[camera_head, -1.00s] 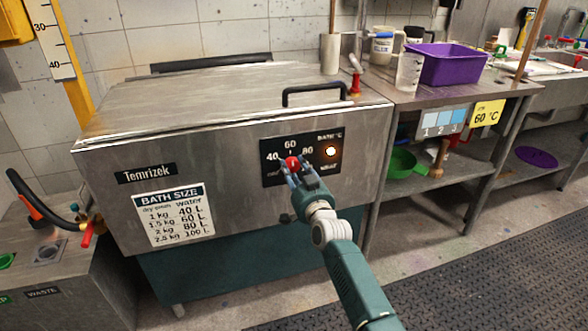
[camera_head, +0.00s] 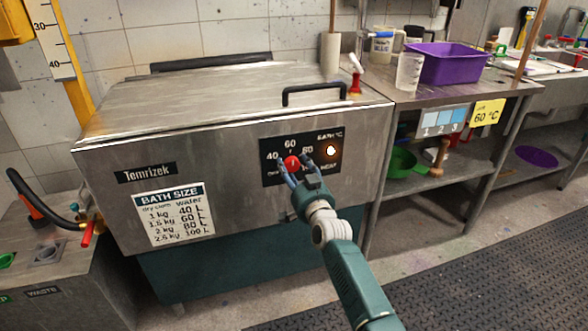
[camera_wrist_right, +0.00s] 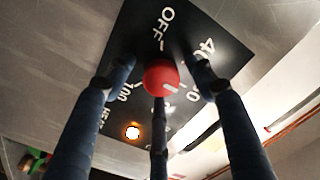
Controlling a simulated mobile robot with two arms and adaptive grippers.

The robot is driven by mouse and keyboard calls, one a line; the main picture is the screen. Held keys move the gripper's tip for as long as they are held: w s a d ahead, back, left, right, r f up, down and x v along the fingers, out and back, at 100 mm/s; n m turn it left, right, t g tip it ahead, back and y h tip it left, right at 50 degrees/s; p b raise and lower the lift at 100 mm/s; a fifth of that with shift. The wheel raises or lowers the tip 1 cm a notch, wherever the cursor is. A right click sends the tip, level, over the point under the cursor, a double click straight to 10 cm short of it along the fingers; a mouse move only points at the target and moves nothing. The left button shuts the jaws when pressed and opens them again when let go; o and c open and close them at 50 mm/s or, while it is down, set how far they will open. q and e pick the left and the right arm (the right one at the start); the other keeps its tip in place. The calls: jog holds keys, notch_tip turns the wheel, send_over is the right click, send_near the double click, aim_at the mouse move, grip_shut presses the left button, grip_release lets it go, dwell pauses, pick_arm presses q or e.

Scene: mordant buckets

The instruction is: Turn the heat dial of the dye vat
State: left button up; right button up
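The dye vat (camera_head: 240,165) is a large steel box with a closed lid. Its black control panel (camera_head: 268,176) is on the front, marked OFF, 40, 60, 80 and more. The heat dial is a red round knob (camera_head: 292,163), also in the right wrist view (camera_wrist_right: 160,76). Its white mark points down-right there, towards the partly hidden 60 and 80 labels. My right gripper (camera_head: 295,162) is open around the knob. In the right wrist view its fingertips (camera_wrist_right: 162,71) stand either side with gaps. My left gripper is out of view.
An indicator lamp (camera_head: 330,150) glows beside the dial. The lid handle (camera_head: 314,90) is above the panel. A steel bench with shelves (camera_head: 470,160) stands right of the vat, holding a purple tub (camera_head: 455,65). Free floor lies in front.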

jog(key=shift+s, duration=0.1)
jog(key=v, duration=1.2)
jog(key=shift+r, duration=0.1)
